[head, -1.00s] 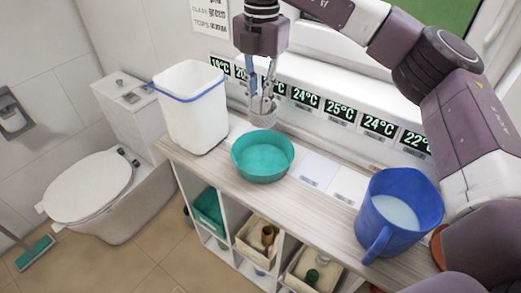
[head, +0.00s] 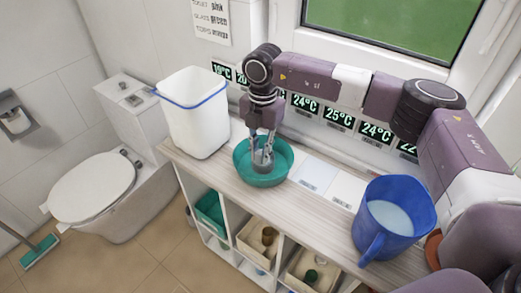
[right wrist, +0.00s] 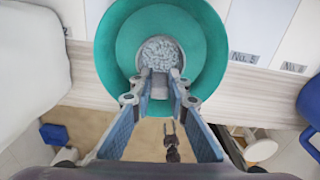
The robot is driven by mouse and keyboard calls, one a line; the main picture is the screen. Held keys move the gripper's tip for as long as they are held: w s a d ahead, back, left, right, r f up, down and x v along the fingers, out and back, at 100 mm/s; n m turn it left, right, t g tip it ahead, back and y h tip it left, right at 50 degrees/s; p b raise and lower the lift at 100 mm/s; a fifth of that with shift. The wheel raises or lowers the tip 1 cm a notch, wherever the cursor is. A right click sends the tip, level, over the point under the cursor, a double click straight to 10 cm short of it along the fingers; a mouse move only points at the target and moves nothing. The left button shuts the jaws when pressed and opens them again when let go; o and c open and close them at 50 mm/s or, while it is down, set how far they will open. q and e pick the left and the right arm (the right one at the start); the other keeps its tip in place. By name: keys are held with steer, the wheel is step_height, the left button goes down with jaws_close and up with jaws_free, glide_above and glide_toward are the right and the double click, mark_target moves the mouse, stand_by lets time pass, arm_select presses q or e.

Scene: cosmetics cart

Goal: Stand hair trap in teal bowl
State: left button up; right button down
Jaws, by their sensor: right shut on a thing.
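The teal bowl (head: 243,172) stands on the wooden cart top and also shows in the right wrist view (right wrist: 208,38). The hair trap (head: 262,168) is a small grey cup-like piece inside the bowl, near its middle. In the right wrist view the hair trap (right wrist: 160,50) shows its round, speckled inside from above. My right gripper (head: 262,152) points down into the bowl and is shut on the hair trap, its fingertips (right wrist: 160,78) at the near side of it. The hair trap looks upright; whether its base touches the bowl floor is hidden. My left gripper is not in view.
A white bin (head: 196,125) with a blue rim stands left of the bowl. A blue jug (head: 374,228) with pale liquid stands at the right. White labelled cards (head: 315,172) lie between bowl and jug. A wall with temperature displays (head: 340,117) runs behind.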

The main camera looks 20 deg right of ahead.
steer(key=shift+f, duration=0.15)
steer(key=c, duration=1.8)
jaws_free()
steer(key=shift+c, duration=0.2)
steer(key=shift+r, duration=0.2)
step_height(320, 180, up, 12)
steer(key=b, duration=0.3)
steer(key=shift+d, duration=0.15)
